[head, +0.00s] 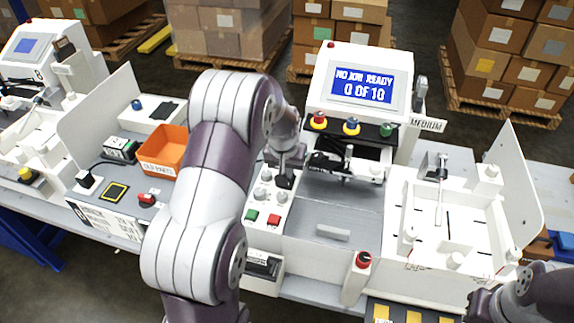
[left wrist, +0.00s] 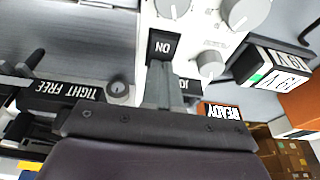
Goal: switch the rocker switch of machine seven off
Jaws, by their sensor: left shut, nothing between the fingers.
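Machine seven is taken to be the white machine in front of me, whose screen (head: 361,88) reads "NO JOB READY 0 OF 10"; its number is not readable. My left gripper (head: 286,172) points down at a black rocker switch (head: 284,182) on its control panel. In the left wrist view, the shut, empty fingers (left wrist: 158,82) are right at the black rocker (left wrist: 163,46), whose visible face reads "ON". The fingers hide the rocker's other end, so I cannot tell whether they touch it. Only links of my right arm show, at the lower right.
Grey knobs (left wrist: 236,12) sit close to the rocker. Green (head: 251,214) and red (head: 273,219) buttons lie below it on the panel. An orange bin (head: 163,148) stands to the left. A red-topped post (head: 363,260) stands at the front edge.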

